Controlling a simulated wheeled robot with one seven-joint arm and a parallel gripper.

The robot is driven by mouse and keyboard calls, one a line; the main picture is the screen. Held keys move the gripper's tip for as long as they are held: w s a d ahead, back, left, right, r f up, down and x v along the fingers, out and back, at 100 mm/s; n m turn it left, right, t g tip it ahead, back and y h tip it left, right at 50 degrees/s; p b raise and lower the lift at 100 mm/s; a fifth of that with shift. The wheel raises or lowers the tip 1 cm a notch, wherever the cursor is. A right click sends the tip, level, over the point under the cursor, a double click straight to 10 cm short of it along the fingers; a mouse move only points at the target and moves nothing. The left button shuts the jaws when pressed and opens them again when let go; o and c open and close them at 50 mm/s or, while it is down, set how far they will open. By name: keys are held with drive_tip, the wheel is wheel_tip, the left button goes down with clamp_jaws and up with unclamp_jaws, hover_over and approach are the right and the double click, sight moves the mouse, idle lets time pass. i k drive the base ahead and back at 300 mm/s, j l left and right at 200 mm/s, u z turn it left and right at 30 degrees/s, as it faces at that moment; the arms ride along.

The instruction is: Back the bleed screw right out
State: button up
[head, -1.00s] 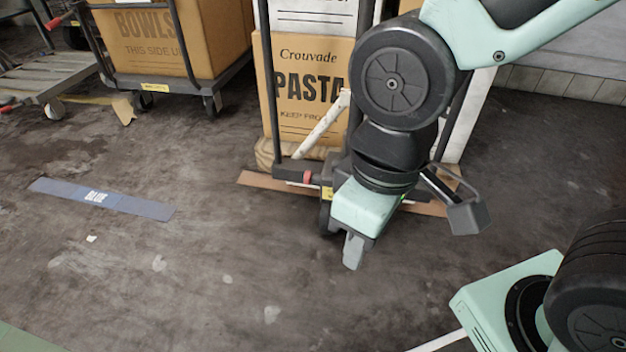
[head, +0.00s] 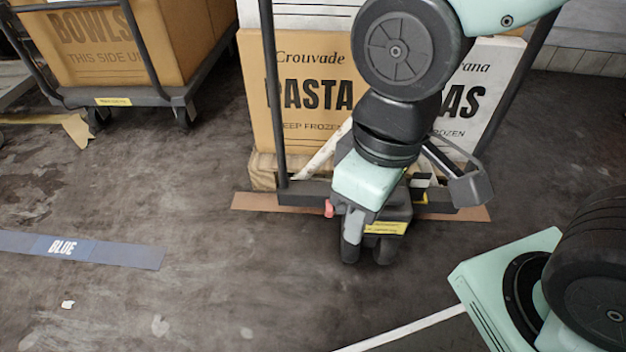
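My gripper (head: 352,243) hangs fingers-down in front of a dark truck (head: 302,192) loaded with pasta boxes. The fingers overlap the left side of the truck's low dark housing (head: 397,213), which carries a yellow label. I cannot tell whether they touch it. The fingers show nearly edge-on, so I cannot tell if they are open or shut. A small red part (head: 329,208) shows just left of the gripper. I cannot make out a bleed screw; it is too small or hidden behind my gripper and wrist.
Pasta boxes (head: 262,85) stand on the truck between dark uprights. A pale bar (head: 322,155) slants in front of them. A cart (head: 150,95) with a bowls box stands at the upper left.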

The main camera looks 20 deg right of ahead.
sight(330, 209)
drive_tip(key=i+j+z, duration=0.2)
drive_tip(key=i+j, duration=0.2)
drive_tip(key=j+z, duration=0.15)
drive_tip(key=j, duration=0.3)
drive_tip(key=k+j+z, duration=0.15)
drive_tip(key=j, duration=0.25)
drive_tip(key=k+j+z, duration=0.1)
drive_tip(key=j, duration=0.35)
drive_tip(key=k+j+z, duration=0.15)
drive_tip(key=j, duration=0.25)
